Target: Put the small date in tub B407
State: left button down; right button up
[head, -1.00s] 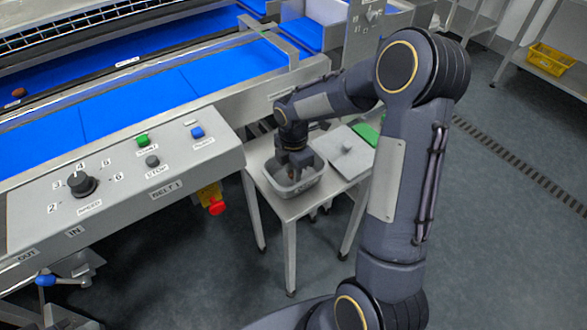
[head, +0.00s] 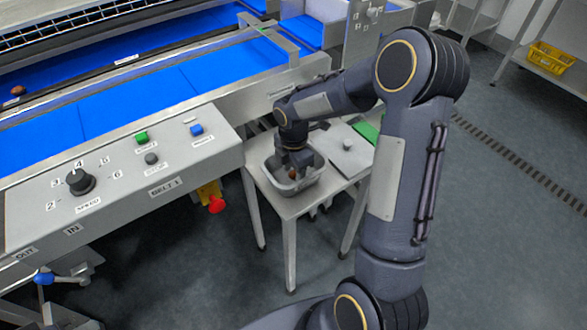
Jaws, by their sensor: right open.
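A grey tub (head: 308,186) stands on a small metal table beside the grading machine; no B407 marking can be read on it. My right gripper (head: 293,170) points down into the tub and is open. A small brown date (head: 293,173) shows in the tub, right at the fingertips; I cannot tell whether it touches them or rests on the tub floor. My left gripper is not in view.
A grey lid-like plate with a knob (head: 347,145) and a green item (head: 367,131) lie on the small table (head: 290,208) beside the tub. The control panel (head: 125,182) borders it on the left. A yellow crate (head: 550,56) sits on a shelf at upper right.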

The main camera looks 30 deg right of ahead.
aim_at(294, 172)
notch_tip(294, 172, up, 8)
jog(key=shift+f+p, duration=0.2)
jog(key=shift+p, duration=0.15)
jog(key=shift+s+r, duration=0.2)
jog(key=shift+r, duration=0.2)
jog(key=s+a+r+m+t+y+p, duration=0.2)
jog(key=s+r+m, duration=0.4)
jog(key=s+m, duration=0.4)
jog(key=s+a+r+m+t+y+p, duration=0.1)
jog(key=s+a+r+m+t+p, duration=0.2)
jog(key=s+m, duration=0.7)
notch_tip(294, 172, up, 4)
jog(key=shift+s+a+f+m+t+y, duration=0.1)
jog(key=shift+s+a+m+t+y, duration=0.25)
jog(key=shift+s+a, duration=0.7)
jog(key=shift+w+a, duration=0.1)
jog(key=shift+w, duration=0.05)
jog(key=shift+c, duration=0.5)
